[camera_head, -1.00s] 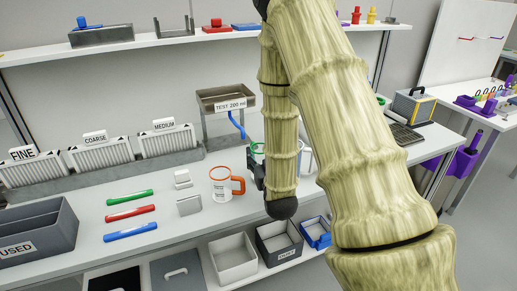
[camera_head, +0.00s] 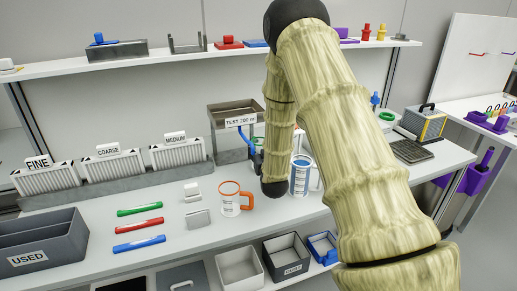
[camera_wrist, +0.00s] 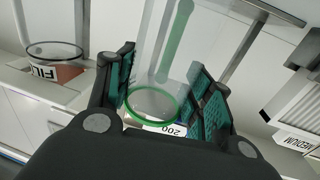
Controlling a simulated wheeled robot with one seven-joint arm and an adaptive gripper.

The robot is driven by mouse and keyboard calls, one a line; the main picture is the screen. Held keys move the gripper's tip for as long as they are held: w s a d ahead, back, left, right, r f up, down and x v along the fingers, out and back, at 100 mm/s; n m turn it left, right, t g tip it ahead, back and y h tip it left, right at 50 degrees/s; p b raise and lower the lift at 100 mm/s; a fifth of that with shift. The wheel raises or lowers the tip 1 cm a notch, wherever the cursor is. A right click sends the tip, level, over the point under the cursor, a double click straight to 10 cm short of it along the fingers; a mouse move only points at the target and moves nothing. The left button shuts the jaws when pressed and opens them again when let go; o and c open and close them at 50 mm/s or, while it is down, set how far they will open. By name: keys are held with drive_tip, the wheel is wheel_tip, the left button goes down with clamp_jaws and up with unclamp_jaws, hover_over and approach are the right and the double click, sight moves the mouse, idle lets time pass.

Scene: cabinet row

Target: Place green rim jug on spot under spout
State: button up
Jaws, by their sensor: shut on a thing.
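The green rim jug (camera_wrist: 152,104) is clear-walled and sits between the two fingers of my gripper (camera_wrist: 165,92) in the wrist view. The fingers are shut on it, and a label reading 200 shows by its rim. In the head view my gripper (camera_head: 258,164) is mostly behind my arm, just under the tray marked TEST 200 ml (camera_head: 236,117). The blue spout (camera_head: 246,145) hangs from that tray, right next to my gripper. The jug is almost wholly hidden there; only a bit of green shows by the spout. The spot under the spout is hidden.
An orange rim jug (camera_head: 232,201) stands in front of the spout, and a blue rim jug (camera_head: 301,177) to the right of my gripper. Filter racks (camera_head: 112,170) stand at the left. Colored pens (camera_head: 139,226) lie on the bench, with bins (camera_head: 286,257) below.

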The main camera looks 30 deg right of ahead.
drive_tip(key=shift+f+x, duration=0.25)
drive_tip(key=shift+x, duration=1)
drive_tip(key=shift+f, duration=0.55)
drive_tip(key=shift+s+f, duration=0.1)
drive_tip(key=shift+f, duration=0.05)
drive_tip(key=o, duration=1.1)
